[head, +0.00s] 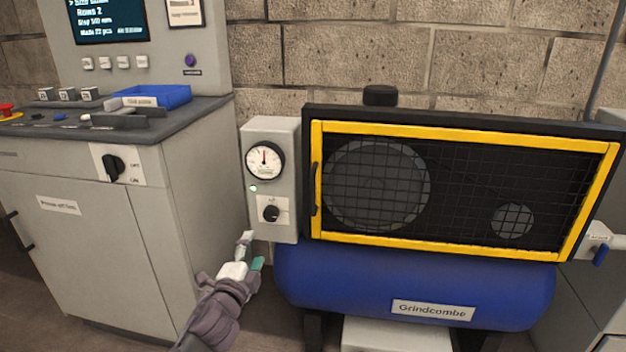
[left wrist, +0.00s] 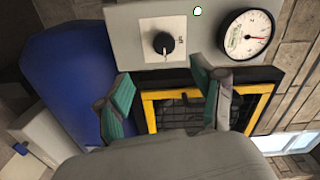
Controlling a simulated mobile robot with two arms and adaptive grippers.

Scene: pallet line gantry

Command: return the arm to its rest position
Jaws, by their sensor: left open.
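My left gripper (head: 251,251) is open and empty, with its arm coming up from the bottom of the head view. It is just below the grey control box (head: 284,222) of the blue compressor (head: 410,285). In the left wrist view its two teal-padded fingers (left wrist: 165,88) are spread apart, with nothing between them. Beyond them are the box's black knob (left wrist: 164,43), the gauge (left wrist: 247,35) and the yellow-framed mesh guard (left wrist: 180,112). I cannot tell the exact gap to the box. My right gripper is not in view.
A grey cabinet (head: 100,235) with a control panel and a blue tray (head: 152,96) stands to the left. The guard (head: 460,190) and the tank are close on the right. A valve with a blue handle (head: 601,255) is at the far right. Floor shows between cabinet and compressor.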

